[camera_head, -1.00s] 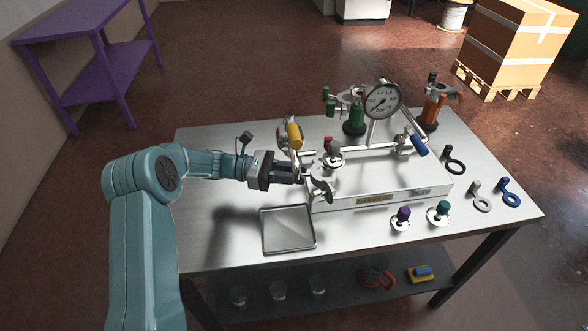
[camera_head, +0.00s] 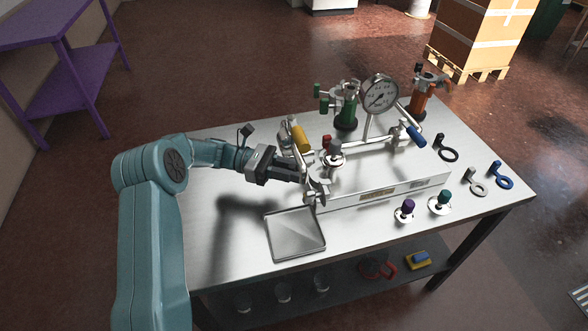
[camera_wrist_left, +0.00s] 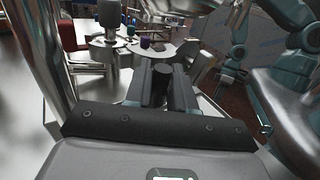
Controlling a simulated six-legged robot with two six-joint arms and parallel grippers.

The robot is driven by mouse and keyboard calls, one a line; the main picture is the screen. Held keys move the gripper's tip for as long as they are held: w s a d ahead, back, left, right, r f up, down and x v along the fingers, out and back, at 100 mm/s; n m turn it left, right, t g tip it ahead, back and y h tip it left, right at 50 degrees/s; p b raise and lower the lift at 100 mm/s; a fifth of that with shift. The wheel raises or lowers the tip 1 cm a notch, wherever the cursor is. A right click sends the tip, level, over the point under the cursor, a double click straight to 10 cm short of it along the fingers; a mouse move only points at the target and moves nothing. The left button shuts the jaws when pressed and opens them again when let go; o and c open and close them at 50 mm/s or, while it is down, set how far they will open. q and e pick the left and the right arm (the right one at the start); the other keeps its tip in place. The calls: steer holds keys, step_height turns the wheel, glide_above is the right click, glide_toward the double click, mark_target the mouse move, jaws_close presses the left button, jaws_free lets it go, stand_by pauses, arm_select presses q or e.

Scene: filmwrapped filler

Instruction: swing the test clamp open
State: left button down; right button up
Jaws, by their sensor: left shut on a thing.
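The test rig is a long silver block (camera_head: 400,192) with a round pressure gauge (camera_head: 380,94) above it. A metal test clamp (camera_head: 316,190) is at the rig's left end, nearest my left arm. My left gripper (camera_head: 300,173) reaches in from the left, its fingers closed at the clamp. In the left wrist view, the dark fingers (camera_wrist_left: 163,82) are shut on a small dark part between them, with curved metal just beyond. The fingers partly hide the part held, and I cannot tell how far the clamp stands open.
A yellow-handled lever (camera_head: 299,138) rises close behind the gripper. An empty metal tray (camera_head: 296,251) lies in front. A purple-knobbed fitting (camera_head: 405,211) and a teal-knobbed fitting (camera_head: 440,203) stand at the front right. The table's left part is clear.

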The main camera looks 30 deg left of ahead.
arm_select(q)
steer(key=shift+g, duration=0.3)
steer(key=c, duration=1.1)
jaws_free()
steer(key=shift+d, duration=0.1)
steer(key=shift+a, duration=0.25)
steer(key=s+a, duration=0.2)
steer(key=a, duration=0.9)
steer(key=shift+s+a+b, duration=0.15)
steer(key=shift+s+b, duration=0.05)
steer(key=shift+b, duration=0.15)
steer(key=shift+c, duration=0.3)
